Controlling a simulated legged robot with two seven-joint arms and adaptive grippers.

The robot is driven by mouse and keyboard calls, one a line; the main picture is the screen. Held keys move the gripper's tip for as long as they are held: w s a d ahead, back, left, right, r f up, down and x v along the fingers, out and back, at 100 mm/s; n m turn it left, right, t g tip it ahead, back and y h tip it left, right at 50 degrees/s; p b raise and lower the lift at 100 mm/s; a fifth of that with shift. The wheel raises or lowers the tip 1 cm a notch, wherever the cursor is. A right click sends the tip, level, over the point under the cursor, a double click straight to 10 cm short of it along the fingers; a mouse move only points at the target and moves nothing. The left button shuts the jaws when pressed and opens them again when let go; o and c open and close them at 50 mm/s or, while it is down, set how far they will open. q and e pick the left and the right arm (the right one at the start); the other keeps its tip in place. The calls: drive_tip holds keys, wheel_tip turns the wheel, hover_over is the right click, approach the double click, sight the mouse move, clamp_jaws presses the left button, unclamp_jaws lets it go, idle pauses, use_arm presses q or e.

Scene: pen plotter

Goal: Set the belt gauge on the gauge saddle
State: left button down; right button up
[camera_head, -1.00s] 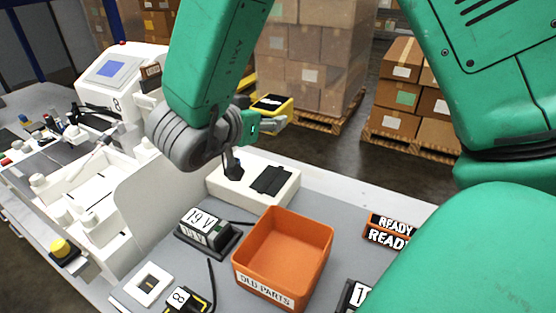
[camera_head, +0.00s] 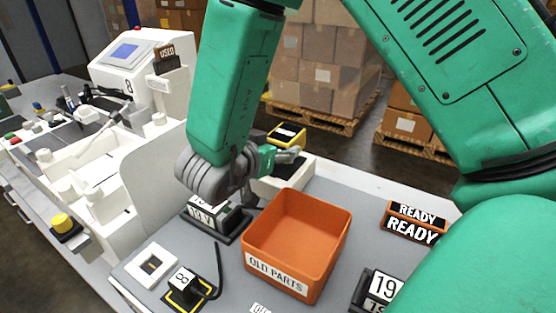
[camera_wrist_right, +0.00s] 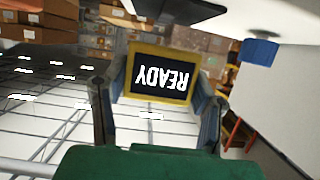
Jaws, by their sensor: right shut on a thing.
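My right gripper (camera_head: 290,152) is shut on a yellow-framed block with a black face, which I take for the belt gauge (camera_head: 287,133). In the right wrist view the held gauge (camera_wrist_right: 162,75) sits between both fingers, with READY upside down on its face. In the head view the gripper is in front of a white block (camera_head: 307,172) at the far side of the bench and hides most of it. I cannot tell whether gauge and block touch, or which fixture is the gauge saddle. My left gripper is not in view.
The white plotter (camera_head: 140,70) fills the left.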

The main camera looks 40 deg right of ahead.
drive_tip(key=f, duration=0.1)
drive_tip(key=a+f, duration=0.1)
drive_tip(key=shift+f, duration=0.4)
drive_tip(key=shift+d+f, duration=0.15)
drive_tip(key=shift+d, duration=0.4)
drive_tip(key=o, duration=1.3)
drive_tip(key=shift+d, duration=0.15)
drive_tip(key=shift+a, duration=0.3)
drive_tip(key=v, duration=1.2)
drive_tip(key=shift+s+a, duration=0.1)
